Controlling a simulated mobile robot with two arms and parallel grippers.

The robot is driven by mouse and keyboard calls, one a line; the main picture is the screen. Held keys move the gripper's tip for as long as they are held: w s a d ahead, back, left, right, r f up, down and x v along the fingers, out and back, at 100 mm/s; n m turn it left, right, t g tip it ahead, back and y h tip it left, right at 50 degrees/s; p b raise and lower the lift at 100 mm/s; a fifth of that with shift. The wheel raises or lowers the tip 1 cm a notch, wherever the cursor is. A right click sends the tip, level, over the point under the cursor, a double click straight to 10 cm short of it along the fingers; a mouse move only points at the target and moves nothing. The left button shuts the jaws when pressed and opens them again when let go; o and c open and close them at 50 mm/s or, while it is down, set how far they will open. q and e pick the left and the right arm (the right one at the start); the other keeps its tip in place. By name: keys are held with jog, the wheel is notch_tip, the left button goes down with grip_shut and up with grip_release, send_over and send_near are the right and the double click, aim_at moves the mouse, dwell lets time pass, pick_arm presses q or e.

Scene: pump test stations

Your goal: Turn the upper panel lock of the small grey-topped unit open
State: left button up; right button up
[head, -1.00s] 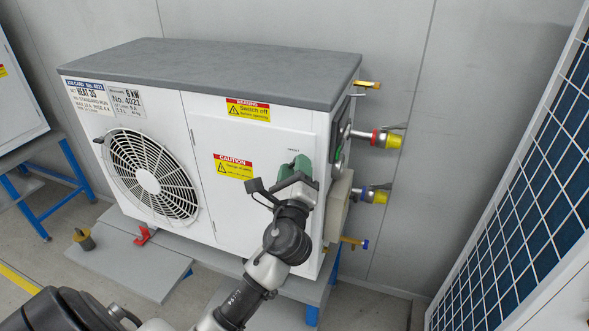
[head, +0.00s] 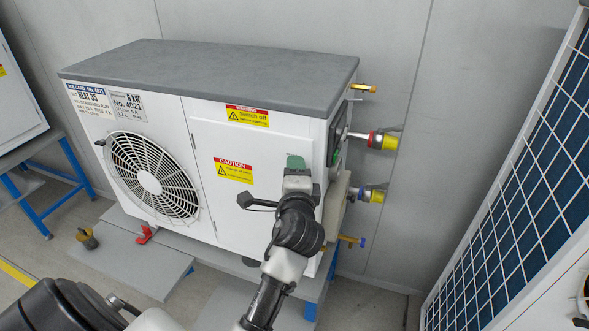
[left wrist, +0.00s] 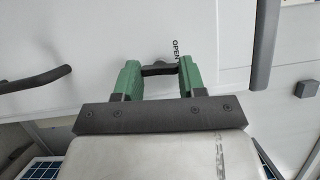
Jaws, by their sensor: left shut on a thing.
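The small unit has a grey top (head: 215,72) and a white front panel (head: 218,145) right of its fan. My left gripper (head: 296,163) is at the panel's upper right, its green fingers against the front. In the left wrist view, the left gripper (left wrist: 160,78) is shut on a small dark lock piece (left wrist: 158,70) that lies between the fingertips. The word OPEN (left wrist: 176,50) is printed beside it on the white panel. The lock is hidden behind the gripper in the head view. My right gripper is not in view.
Yellow (head: 383,141) and blue-and-yellow (head: 373,194) pipe fittings stick out from the unit's right side. A large blue panel with a white grid (head: 520,190) stands at the right. Grey wall and some free floor lie between them.

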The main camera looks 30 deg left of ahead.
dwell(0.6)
pick_arm(q)
jog(key=o, duration=0.9)
